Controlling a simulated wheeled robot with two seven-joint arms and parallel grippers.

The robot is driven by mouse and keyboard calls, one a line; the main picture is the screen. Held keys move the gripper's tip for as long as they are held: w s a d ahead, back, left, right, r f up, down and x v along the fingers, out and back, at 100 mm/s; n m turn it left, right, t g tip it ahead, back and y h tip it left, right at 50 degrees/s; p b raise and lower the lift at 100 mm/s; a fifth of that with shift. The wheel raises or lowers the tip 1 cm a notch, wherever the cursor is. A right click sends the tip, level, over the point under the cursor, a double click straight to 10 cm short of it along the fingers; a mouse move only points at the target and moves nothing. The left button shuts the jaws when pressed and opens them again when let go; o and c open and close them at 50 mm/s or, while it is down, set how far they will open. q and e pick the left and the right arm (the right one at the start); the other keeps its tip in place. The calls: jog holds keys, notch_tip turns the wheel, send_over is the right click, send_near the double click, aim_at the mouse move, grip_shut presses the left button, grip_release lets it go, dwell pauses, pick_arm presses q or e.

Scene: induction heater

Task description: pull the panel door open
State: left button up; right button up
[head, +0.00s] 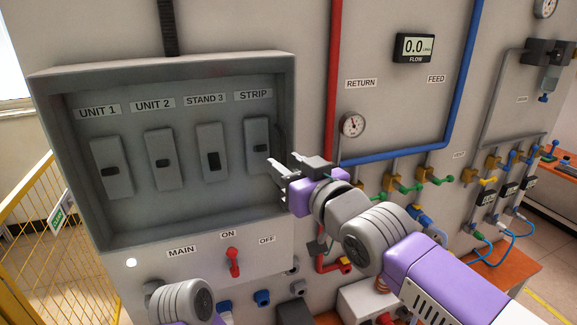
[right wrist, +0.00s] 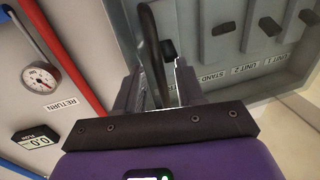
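The grey panel (head: 165,216) fills the left of the head view, with labelled switches inside its raised frame. A dark curved handle (head: 282,135) stands at its right edge, partly hidden by my right gripper (head: 284,161). In the right wrist view the handle (right wrist: 151,42) runs down between the fingers of the right gripper (right wrist: 157,85). The fingers look apart, with a gap beside the handle; contact cannot be made out. My left gripper is out of view; only part of my left arm shows at the bottom.
A red switch (head: 233,262) sits below the panel. A red pipe (head: 333,60), a gauge (head: 352,125) and a blue pipe (head: 455,110) are on the wall to the right. A yellow fence (head: 30,210) stands at the left.

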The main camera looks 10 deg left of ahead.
jog(key=shift+c, duration=0.3)
grip_shut()
jog(key=shift+s, duration=0.15)
